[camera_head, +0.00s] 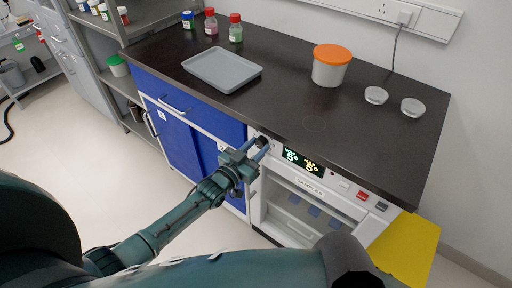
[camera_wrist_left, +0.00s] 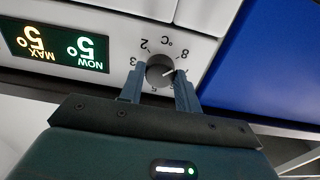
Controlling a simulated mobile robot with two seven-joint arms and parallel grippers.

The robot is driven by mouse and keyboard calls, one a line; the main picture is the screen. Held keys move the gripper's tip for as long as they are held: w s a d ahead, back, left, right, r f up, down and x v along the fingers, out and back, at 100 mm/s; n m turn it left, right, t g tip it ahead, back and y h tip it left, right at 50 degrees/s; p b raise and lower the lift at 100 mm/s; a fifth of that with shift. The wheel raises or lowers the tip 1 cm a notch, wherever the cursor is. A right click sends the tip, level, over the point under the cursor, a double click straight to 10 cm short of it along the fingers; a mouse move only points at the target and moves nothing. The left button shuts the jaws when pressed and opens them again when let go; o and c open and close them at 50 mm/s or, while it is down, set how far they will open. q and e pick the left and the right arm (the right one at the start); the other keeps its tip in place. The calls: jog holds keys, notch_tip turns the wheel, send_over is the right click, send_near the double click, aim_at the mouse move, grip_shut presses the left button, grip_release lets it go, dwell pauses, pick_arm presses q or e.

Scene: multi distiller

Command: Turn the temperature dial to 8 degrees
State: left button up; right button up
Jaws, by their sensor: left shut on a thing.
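The temperature dial (camera_wrist_left: 159,72) is a dark round knob on the white front panel, with printed numbers and °C around it. In the left wrist view, its pale mark points right, a little off the 8; the right finger hides part of the scale there. My left gripper (camera_wrist_left: 157,80) is shut on the dial, one finger on each side. In the head view, the gripper (camera_head: 256,146) meets the dial (camera_head: 263,141) at the panel's left end. The display (camera_wrist_left: 54,43) appears upside down in the wrist view and reads NOW 5° and MAX 5°. My right gripper is not in view.
Buttons (camera_head: 362,196) line the panel right of the display. Below is a glass-fronted cooler (camera_head: 300,205); blue cabinet doors (camera_head: 190,140) are on the left. The dark countertop (camera_head: 290,105) holds a grey tray (camera_head: 222,70), an orange-lidded tub (camera_head: 331,66), bottles and two glass dishes.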

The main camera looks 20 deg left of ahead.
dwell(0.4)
pick_arm(q)
jog(key=o, duration=1)
jog(key=v, duration=1.3)
jog(key=shift+s, duration=0.1)
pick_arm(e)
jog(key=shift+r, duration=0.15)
pick_arm(q)
jog(key=s+d+g+y+p, duration=0.1)
jog(key=s+d+g, duration=0.1)
jog(key=s, duration=0.2)
jog(key=s+d+r+g+y+p, duration=0.1)
jog(key=s+d+g+p, duration=0.1)
jog(key=s, duration=0.3)
jog(key=s+d+n+g+p, duration=0.1)
jog(key=s+d+g+p, duration=0.1)
jog(key=s, duration=0.2)
jog(key=shift+s+d+r+g+y, duration=0.15)
jog(key=shift+r+g+y, duration=0.15)
jog(key=shift+y, duration=0.1)
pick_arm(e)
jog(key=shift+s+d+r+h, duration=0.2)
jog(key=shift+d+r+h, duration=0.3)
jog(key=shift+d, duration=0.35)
